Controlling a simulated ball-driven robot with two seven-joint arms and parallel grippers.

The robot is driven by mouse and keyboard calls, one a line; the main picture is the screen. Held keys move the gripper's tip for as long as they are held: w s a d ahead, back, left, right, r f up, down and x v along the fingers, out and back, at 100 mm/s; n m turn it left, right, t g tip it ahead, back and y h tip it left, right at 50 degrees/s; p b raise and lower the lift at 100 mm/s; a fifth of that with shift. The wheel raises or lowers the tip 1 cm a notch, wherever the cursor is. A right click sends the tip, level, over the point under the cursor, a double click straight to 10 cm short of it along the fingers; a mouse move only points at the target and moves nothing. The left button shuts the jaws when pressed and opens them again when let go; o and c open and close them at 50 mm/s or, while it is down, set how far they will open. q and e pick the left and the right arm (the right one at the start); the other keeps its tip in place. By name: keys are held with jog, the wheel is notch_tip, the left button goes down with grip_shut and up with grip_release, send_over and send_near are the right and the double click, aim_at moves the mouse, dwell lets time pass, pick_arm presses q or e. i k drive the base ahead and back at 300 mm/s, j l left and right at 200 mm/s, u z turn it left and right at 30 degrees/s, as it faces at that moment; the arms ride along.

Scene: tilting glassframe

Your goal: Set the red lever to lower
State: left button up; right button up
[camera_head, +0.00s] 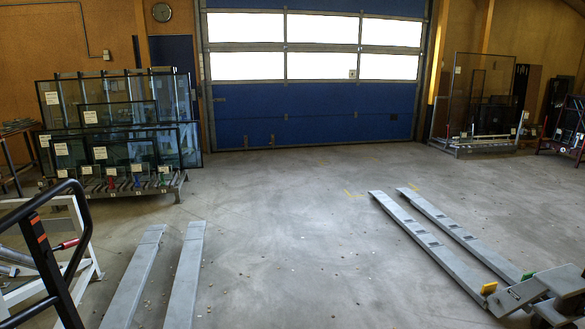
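A red lever (65,244) shows at the left edge of the camera_head view, as a short red grip lying nearly level. It sits on a pale grey metal frame (88,262), partly behind a black tubular handle (40,250) with orange marks. I cannot tell which setting the lever is in. Neither of my grippers is in view.
Two flat grey forks (187,270) lie on the floor at the lower left. Two longer grey forks (440,250) with a grey metal mechanism (550,288) lie at the right. Glass panes on a rack (115,190) stand at the back left. The middle floor is clear.

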aim_at(64, 246)
jog(key=u, duration=1.35)
